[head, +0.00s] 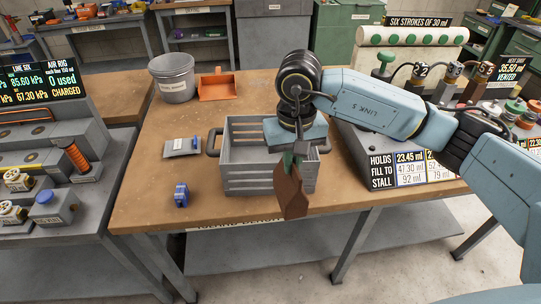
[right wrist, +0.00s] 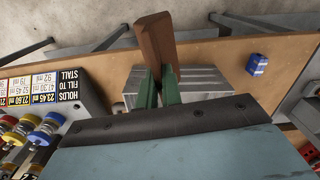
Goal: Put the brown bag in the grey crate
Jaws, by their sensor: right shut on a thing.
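The brown bag (head: 290,192) hangs tilted from my right gripper (head: 290,158), whose green fingers are shut on its upper end. In the head view the bag is in front of the near right part of the grey crate (head: 240,181), with its lower end below the crate's near wall. In the right wrist view the bag (right wrist: 157,40) sticks out past the green fingertips (right wrist: 159,82), and part of the crate (right wrist: 195,80) shows behind them. The crate stands on the wooden table; my right wrist hides part of its opening. My left gripper is not in view.
A grey bucket (head: 173,77) and an orange dustpan (head: 217,86) stand behind the crate. A grey object (head: 182,146) and a small blue object (head: 181,195) lie to its left. A machine with number panels (head: 410,169) stands to its right. The table's front left is mostly clear.

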